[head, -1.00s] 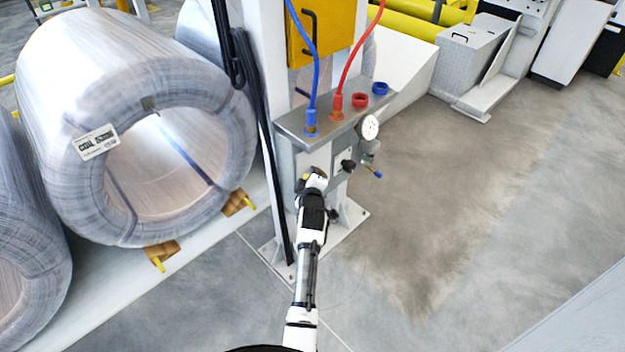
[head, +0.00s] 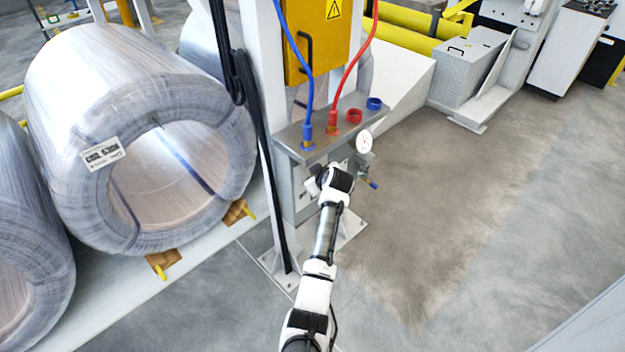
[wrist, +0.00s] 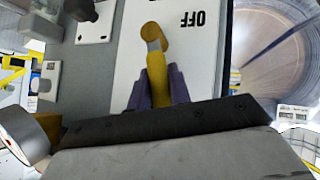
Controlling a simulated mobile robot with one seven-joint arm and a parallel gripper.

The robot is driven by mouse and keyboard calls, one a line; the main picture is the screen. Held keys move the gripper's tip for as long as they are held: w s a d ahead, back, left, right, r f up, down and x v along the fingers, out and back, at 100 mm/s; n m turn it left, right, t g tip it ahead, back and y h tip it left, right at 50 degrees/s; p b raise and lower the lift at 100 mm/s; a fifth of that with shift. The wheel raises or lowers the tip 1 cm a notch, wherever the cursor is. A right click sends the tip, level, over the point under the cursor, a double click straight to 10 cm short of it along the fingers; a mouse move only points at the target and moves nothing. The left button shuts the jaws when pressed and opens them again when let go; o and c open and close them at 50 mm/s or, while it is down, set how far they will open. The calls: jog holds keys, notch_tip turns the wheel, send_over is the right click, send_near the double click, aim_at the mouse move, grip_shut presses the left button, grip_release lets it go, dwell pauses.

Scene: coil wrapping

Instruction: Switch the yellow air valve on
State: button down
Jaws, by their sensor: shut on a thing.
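The yellow air valve handle (wrist: 152,40) shows in the wrist view in front of a white plate with the word OFF (wrist: 194,18), which appears upside down. My gripper (wrist: 160,88) has its dark purple fingers on both sides of the handle's lower part and is shut on it. In the head view my gripper (head: 318,184) is at the front of the grey air panel (head: 300,172), below its top shelf. The valve handle is hidden there behind my wrist.
A pressure gauge (head: 364,141) and a small blue-tipped fitting (head: 373,184) are just right of my wrist. Blue (head: 302,75) and red (head: 356,75) hoses rise from the shelf. Black cables (head: 262,150) and a large wrapped coil (head: 75,100) are left. Floor to the right is clear.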

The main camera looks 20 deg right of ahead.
jog(key=shift+w+d+m+g+y, duration=0.1)
jog(key=shift+d+m+g+y, duration=0.2)
jog(key=shift+d+m+y, duration=0.15)
dwell(0.4)
jog(key=c, duration=1.3)
grip_release()
jog(key=shift+r, duration=0.15)
jog(key=b+v, duration=0.2)
jog(key=v, duration=1.1)
jog(key=shift+s+d+r+b, duration=0.15)
jog(key=shift+s+d+b, duration=0.1)
jog(key=shift+s+b, duration=0.05)
